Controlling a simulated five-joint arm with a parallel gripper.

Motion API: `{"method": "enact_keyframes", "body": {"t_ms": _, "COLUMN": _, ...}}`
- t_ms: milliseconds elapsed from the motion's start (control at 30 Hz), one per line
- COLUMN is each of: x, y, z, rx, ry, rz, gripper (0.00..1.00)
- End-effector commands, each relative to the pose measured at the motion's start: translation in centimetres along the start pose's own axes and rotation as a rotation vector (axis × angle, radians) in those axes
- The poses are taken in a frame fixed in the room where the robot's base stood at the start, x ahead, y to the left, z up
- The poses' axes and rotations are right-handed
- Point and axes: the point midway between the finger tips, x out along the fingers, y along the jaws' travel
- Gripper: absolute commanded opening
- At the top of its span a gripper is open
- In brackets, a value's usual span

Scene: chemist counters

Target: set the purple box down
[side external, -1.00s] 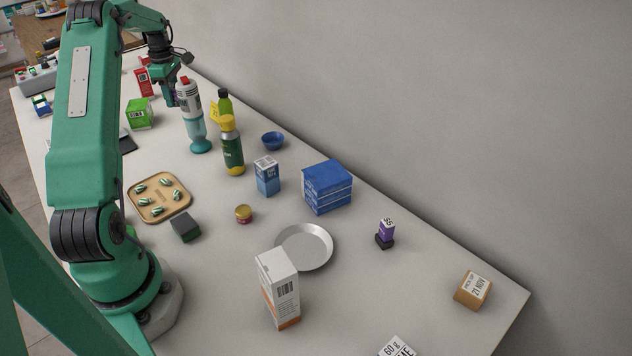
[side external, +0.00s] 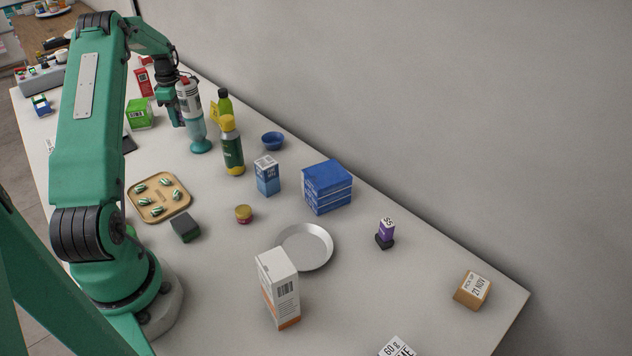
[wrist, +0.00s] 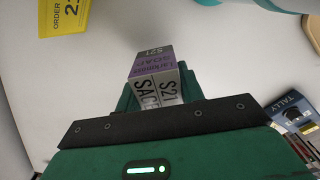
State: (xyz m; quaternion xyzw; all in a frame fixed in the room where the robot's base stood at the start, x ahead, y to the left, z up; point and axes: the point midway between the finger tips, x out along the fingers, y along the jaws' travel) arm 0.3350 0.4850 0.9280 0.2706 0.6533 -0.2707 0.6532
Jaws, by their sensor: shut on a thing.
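A purple box (wrist: 152,70) with a purple and grey face and black lettering is between the green fingers of my gripper (wrist: 160,90) in the wrist view. The gripper is shut on it. In the side view my gripper (side external: 176,116) is low over the far part of the counter, just left of the white-and-teal bottle (side external: 190,98). The held box cannot be made out there.
A green box (side external: 139,114) and a red box (side external: 144,82) stand left of my gripper. A yellow tag (wrist: 62,16) lies at the wrist view's upper left. A dark tally item (wrist: 293,112) is at its right. Pale counter (wrist: 95,60) is bare around the box.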

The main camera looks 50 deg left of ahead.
Motion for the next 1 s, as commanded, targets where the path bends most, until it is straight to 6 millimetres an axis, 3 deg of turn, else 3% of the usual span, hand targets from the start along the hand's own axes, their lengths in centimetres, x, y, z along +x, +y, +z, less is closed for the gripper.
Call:
{"method": "enact_keyframes", "body": {"t_ms": 300, "x": 3.0, "y": 0.0, "z": 0.0, "rx": 0.000, "ry": 0.000, "rz": 0.000, "gripper": 0.14}}
{"method": "enact_keyframes", "body": {"t_ms": 767, "x": 3.5, "y": 0.0, "z": 0.0, "rx": 0.000, "ry": 0.000, "rz": 0.000, "gripper": 0.14}}
{"method": "enact_keyframes", "body": {"t_ms": 800, "x": 3.5, "y": 0.0, "z": 0.0, "rx": 0.000, "ry": 0.000, "rz": 0.000, "gripper": 0.46}}
{"method": "enact_keyframes", "body": {"t_ms": 867, "x": 3.5, "y": 0.0, "z": 0.0, "rx": 0.000, "ry": 0.000, "rz": 0.000, "gripper": 0.58}}
{"method": "enact_keyframes", "body": {"t_ms": 1000, "x": 3.4, "y": 0.0, "z": 0.0, "rx": 0.000, "ry": 0.000, "rz": 0.000, "gripper": 0.60}}
